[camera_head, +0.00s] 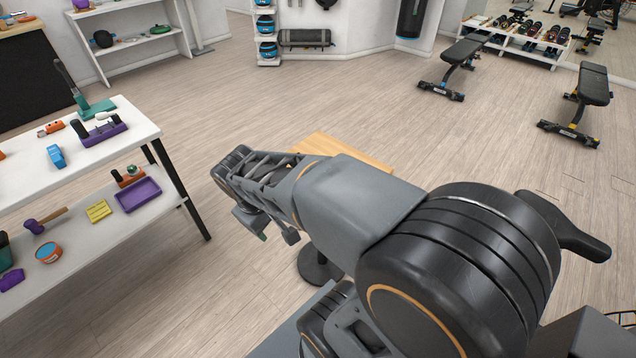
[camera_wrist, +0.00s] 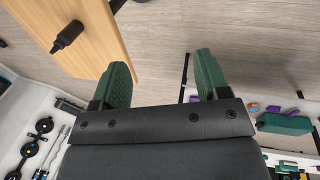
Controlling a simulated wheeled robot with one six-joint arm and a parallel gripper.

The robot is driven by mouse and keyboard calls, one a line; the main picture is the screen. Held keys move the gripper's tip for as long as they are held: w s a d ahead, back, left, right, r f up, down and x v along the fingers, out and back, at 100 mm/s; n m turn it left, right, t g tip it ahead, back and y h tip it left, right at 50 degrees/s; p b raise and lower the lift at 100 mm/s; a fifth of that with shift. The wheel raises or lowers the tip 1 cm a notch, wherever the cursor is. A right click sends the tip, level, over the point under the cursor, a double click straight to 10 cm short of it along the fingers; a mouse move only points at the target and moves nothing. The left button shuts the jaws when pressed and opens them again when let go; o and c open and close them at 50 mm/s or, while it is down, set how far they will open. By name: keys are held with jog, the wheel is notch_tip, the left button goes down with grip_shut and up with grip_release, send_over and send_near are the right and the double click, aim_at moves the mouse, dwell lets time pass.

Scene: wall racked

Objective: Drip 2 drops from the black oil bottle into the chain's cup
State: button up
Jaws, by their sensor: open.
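A small black bottle (camera_wrist: 67,36) stands out against a light wooden top (camera_wrist: 95,55) at the upper left of the wrist view. I take it to be the oil bottle. My gripper (camera_wrist: 163,66) is open, with two green ribbed fingers wide apart and only floor showing between them. The bottle is outside the fingers, to their left, and apart from them. In the head view the wooden top (camera_head: 335,146) is partly hidden behind my arm, and the bottle cannot be made out there. I cannot make out the chain or its cup in either view.
A white two-level table (camera_head: 140,119) with tools and a purple tray (camera_head: 138,194) stands at the left. A dark round stand base (camera_head: 318,267) is on the floor below my arm. Benches (camera_head: 455,68) stand at the far right. The middle floor is clear.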

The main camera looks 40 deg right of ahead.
jog(key=w+d+f+n+g+h+b, duration=0.1)
jog(key=w+d+f+n+h, duration=0.3)
jog(key=d+f+h, duration=0.1)
jog(key=w+d+f+n+g+h+b, duration=0.1)
jog(key=w+d+f+n+h, duration=0.3)
jog(key=d+f+n+h, duration=0.1)
jog(key=w+d+f+n+g+h+b, duration=0.1)
jog(key=w+d+f+n+h, duration=0.3)
jog(key=d, duration=0.5)
notch_tip(320, 180, down, 3)
jog(key=shift+r+n+g+h, duration=0.2)
jog(key=shift+n+g+h, duration=0.1)
jog(key=shift+n+h, duration=0.3)
jog(key=d, duration=0.5)
jog(key=s+d, duration=0.1)
jog(key=d, duration=0.1)
jog(key=shift+d+f+p, duration=0.1)
jog(key=shift+d+p, duration=0.2)
jog(key=shift+d, duration=0.1)
jog(key=shift+s+d+p, duration=0.2)
jog(key=shift+d+p, duration=0.05)
jog(key=shift+d, duration=1.1)
jog(key=shift+s+d+p, duration=0.15)
jog(key=shift+d+p, duration=0.1)
jog(key=shift+d, duration=1.05)
jog(key=shift+c, duration=0.3)
jog(key=c, duration=1.1)
